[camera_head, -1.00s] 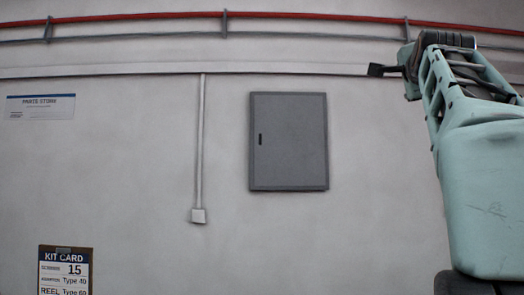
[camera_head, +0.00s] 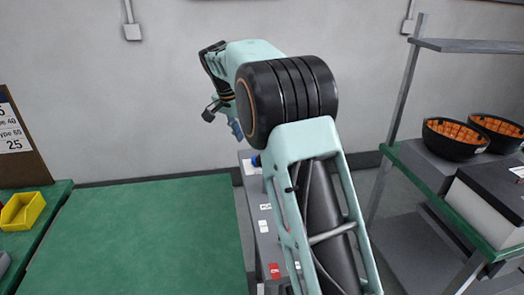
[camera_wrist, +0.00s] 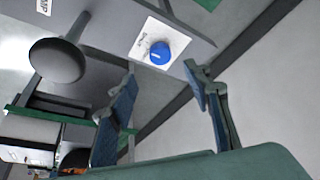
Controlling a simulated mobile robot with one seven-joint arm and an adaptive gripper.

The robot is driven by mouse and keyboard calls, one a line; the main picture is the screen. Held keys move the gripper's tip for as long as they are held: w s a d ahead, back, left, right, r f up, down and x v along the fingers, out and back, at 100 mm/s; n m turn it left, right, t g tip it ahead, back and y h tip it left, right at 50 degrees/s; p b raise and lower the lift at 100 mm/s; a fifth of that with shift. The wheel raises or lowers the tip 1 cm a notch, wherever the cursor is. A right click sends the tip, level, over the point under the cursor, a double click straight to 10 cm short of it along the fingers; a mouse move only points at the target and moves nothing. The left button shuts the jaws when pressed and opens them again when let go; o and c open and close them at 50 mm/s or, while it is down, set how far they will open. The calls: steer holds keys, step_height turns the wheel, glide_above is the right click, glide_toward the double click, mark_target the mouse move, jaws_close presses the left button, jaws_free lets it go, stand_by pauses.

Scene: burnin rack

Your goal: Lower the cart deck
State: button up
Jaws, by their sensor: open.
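My gripper (camera_head: 222,120) hangs above the right end of a green-topped surface (camera_head: 140,240) in the head view. In the wrist view its two fingers (camera_wrist: 161,76) are spread apart with nothing between them. A blue knob (camera_wrist: 160,53) on a white plate lies just past the fingertips in that view, apart from them. The blue knob shows partly in the head view (camera_head: 256,161), on a grey labelled unit (camera_head: 258,215) partly hidden by my arm. A dark round-ended knob or pedal (camera_wrist: 58,60) is left of it in the wrist view. I cannot tell which surface is the cart deck.
A shelf rack (camera_head: 404,155) with black bowls (camera_head: 455,150) of orange parts stands at the right. A yellow bin (camera_head: 22,211) sits on another green surface at the left. A kit card (camera_head: 12,130) stands behind it. The middle green surface is clear.

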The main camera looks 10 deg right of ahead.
steer(key=x, duration=0.9)
steer(key=shift+w+d+f, duration=0.15)
steer(key=shift+f, duration=0.2)
steer(key=c, duration=1.1)
